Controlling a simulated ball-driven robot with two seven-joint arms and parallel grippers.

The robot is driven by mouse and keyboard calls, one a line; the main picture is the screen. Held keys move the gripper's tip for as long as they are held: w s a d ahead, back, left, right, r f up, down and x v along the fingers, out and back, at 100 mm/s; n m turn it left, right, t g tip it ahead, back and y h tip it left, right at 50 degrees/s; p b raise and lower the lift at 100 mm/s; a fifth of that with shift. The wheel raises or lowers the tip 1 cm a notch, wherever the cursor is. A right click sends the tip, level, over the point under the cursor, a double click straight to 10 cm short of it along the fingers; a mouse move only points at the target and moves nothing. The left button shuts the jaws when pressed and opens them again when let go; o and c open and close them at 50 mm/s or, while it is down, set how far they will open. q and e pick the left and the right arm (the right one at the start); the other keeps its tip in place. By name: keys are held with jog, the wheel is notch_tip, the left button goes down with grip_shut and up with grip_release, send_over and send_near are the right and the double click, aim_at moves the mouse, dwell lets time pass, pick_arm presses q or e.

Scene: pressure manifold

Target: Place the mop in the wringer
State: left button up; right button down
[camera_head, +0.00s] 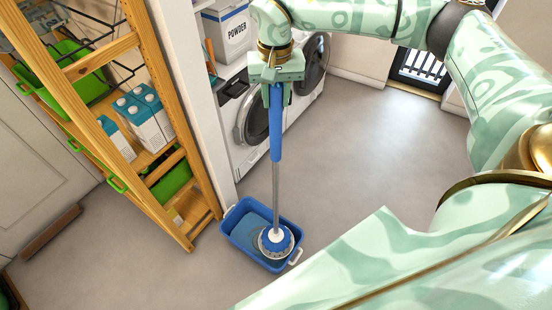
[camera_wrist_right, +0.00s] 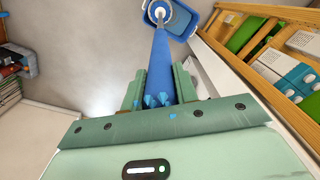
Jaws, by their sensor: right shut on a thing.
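The mop (camera_head: 276,130) has a blue grip, a grey metal shaft and a round blue-and-white head (camera_head: 275,240). My right gripper (camera_head: 276,84) is shut on the top of the blue grip, and the mop hangs nearly upright. A blue bucket (camera_head: 238,214) with white handles stands on the floor. The mop head is over or inside the bucket's front right part; I cannot tell whether it rests there. The head hides any wringer beneath it. In the right wrist view, the blue grip (camera_wrist_right: 160,62) runs between the fingers (camera_wrist_right: 158,92) toward the bucket (camera_wrist_right: 180,22). My left gripper is out of view.
A wooden shelf (camera_head: 187,150) with cartons (camera_head: 147,113) and green bins (camera_head: 75,80) stands left of the bucket. White front-loading washers (camera_head: 245,125) and a powder box (camera_head: 228,28) are behind. The grey floor (camera_head: 370,150) right of the bucket is clear.

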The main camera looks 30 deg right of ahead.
aim_at(276, 131)
jog(key=shift+n, duration=0.4)
jog(key=f, duration=1)
jog(key=shift+s+b, duration=0.2)
jog(key=shift+b, duration=0.1)
jog(key=shift+f, duration=0.55)
jog(key=c, duration=1.1)
grip_release()
jog(key=shift+s, duration=0.1)
